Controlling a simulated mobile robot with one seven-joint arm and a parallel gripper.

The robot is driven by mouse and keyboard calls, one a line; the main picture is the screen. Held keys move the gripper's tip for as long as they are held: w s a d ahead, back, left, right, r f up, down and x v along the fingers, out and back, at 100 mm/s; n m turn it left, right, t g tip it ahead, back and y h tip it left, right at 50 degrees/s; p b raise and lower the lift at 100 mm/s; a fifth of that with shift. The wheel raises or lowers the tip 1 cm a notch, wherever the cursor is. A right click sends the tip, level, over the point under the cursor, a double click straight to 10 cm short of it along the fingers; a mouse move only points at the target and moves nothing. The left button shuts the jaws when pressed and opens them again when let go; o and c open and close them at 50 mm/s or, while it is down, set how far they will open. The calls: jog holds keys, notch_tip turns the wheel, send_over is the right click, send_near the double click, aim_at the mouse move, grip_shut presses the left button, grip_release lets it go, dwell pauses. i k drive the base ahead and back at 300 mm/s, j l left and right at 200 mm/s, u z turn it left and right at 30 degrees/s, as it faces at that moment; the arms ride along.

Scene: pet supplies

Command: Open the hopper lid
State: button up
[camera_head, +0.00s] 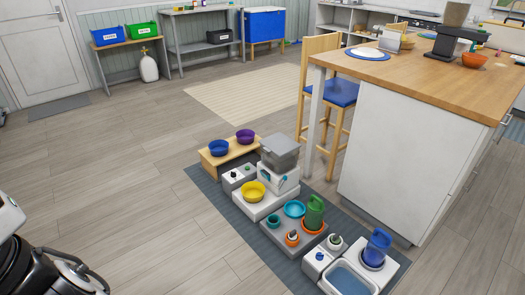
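A pet feeder stands on the grey-blue mat in the middle of the view. Its grey hopper (280,157) sits on a white body (278,180), and a yellow bowl (253,191) is in front of it on a white base (265,207). The flat grey lid (280,143) lies on top of the hopper and looks closed. White and black parts, likely of my arm, show at the lower left edge, well apart from the feeder. I cannot make out my gripper's fingers there.
The mat (212,184) also holds a wooden bowl stand (212,161), a grey tray unit with a green bottle (314,212), and a water fountain with a blue bottle (377,247). A wooden-topped island (420,68) and stool (340,92) stand behind to the right. Floor at left is clear.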

aim_at(278, 143)
jog(key=i+j, duration=0.2)
jog(key=i, duration=0.55)
jog(key=i+j+u, duration=0.15)
jog(key=i, duration=0.6)
jog(key=i+j, duration=0.15)
jog(key=i, duration=0.6)
jog(key=i+l, duration=0.25)
jog(key=l+u, duration=0.05)
jog(key=l, duration=0.05)
